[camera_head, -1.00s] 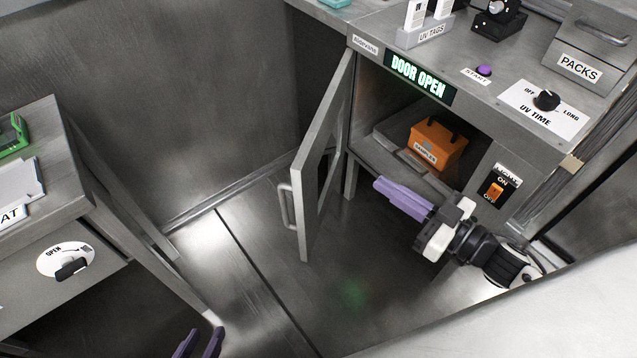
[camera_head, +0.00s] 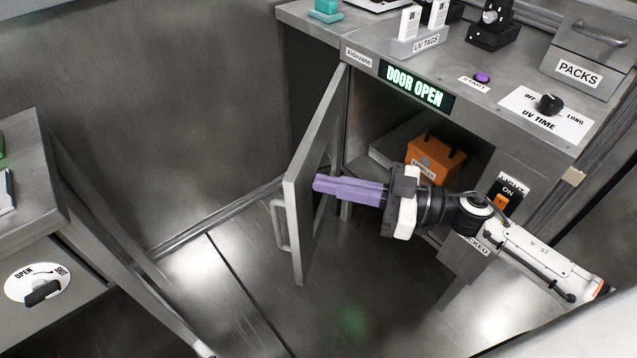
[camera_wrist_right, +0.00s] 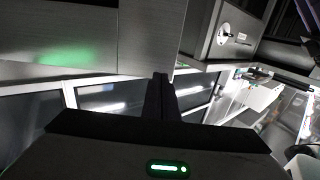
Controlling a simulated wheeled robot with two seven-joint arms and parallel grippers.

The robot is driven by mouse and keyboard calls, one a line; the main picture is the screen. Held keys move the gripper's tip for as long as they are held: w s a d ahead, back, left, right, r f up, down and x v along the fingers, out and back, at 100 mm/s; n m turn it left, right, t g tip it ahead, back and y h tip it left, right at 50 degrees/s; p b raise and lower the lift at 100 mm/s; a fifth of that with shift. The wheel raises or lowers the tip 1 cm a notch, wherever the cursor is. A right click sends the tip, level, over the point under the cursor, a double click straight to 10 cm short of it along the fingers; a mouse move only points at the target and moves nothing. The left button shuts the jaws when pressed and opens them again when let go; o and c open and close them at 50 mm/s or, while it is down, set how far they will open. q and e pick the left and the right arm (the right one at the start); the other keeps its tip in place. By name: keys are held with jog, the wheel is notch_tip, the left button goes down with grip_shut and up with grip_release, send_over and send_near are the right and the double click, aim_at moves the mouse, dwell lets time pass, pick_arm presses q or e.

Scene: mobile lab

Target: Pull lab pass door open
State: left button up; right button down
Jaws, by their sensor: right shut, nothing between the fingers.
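The lab pass door (camera_head: 298,215) is a grey metal frame standing swung open from the left side of the cabinet front. Its bar handle (camera_head: 280,225) is on the outer face, to the left. My right gripper (camera_head: 318,185) has purple fingers shut together with nothing between them. It points left, on the inner side of the door, its tips overlapping the door frame in the head view; I cannot tell whether they touch it. In the right wrist view the shut fingers (camera_wrist_right: 160,95) show dark. A lit sign (camera_head: 417,86) reads DOOR OPEN. My left gripper is out of view.
Inside the cabinet sits an orange sample box (camera_head: 437,155). The UV time knob (camera_head: 549,104) and purple start button (camera_head: 482,77) are on top. Another cabinet with an OPEN dial (camera_head: 40,290) stands at left. Open floor lies between the cabinets.

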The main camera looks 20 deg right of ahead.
jog(key=shift+x, duration=1.3)
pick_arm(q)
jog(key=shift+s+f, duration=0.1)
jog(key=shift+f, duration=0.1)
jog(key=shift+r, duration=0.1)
